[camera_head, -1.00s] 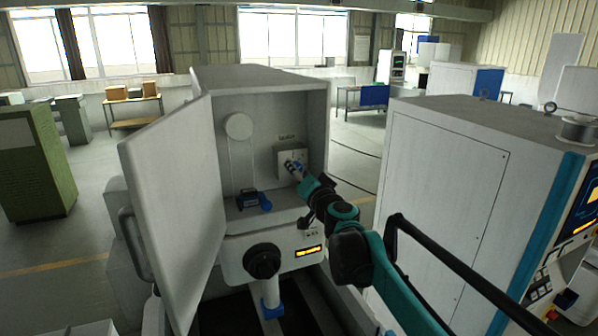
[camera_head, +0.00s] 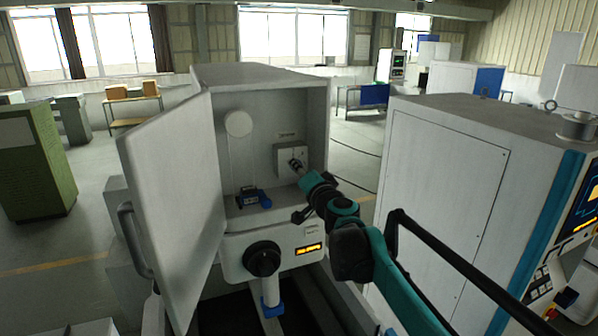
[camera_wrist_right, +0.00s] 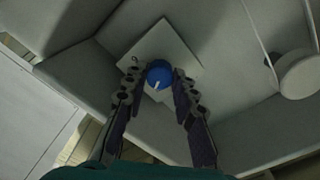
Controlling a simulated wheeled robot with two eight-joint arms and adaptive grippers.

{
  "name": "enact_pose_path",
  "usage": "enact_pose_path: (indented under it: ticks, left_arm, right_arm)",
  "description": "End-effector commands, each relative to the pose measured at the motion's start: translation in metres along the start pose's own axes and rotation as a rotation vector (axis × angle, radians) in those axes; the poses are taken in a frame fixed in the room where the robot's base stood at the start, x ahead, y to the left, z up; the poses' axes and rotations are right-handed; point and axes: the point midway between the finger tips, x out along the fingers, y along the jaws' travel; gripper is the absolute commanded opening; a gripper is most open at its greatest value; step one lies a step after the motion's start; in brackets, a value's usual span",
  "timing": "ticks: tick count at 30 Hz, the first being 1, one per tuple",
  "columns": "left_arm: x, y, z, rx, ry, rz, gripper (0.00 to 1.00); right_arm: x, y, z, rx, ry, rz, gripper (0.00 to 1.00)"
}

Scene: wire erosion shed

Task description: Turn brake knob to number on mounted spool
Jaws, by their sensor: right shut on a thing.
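The blue brake knob (camera_wrist_right: 159,72) sits on a pale square plate (camera_wrist_right: 150,48) in the right wrist view. Its white pointer mark slants toward the lower left of that picture. My right gripper (camera_wrist_right: 159,78) is shut on the knob, with one finger on each side. In the head view my right gripper (camera_head: 297,165) reaches into the open cabinet and hides the knob on its grey box (camera_head: 280,158). A white round spool (camera_head: 238,124) is mounted on the cabinet's back wall; it also shows in the wrist view (camera_wrist_right: 299,74). No numbers are readable. My left gripper is not in view.
The cabinet door (camera_head: 172,200) stands open at the left. A dark and blue device (camera_head: 250,197) lies on the cabinet floor below the spool. A black round part (camera_head: 262,259) juts out below the opening. A large white machine (camera_head: 450,190) stands close on the right.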

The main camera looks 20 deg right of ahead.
Motion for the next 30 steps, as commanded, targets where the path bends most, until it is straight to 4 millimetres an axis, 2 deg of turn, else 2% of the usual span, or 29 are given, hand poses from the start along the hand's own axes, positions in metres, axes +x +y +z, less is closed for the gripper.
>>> enact_pose_path:
  ticks: [15,21,30]
  left_arm:
    - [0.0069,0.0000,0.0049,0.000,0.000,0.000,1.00]
    - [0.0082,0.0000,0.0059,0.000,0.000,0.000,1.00]
    - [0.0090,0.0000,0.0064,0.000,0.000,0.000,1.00]
  right_arm:
    - [0.0000,-0.0001,-0.0004,0.438,-0.011,0.010,0.00]
    - [-0.0001,-0.0002,-0.0007,0.554,-0.014,0.013,0.00]
    - [-0.0001,-0.0005,-0.0011,0.638,-0.016,0.014,0.00]
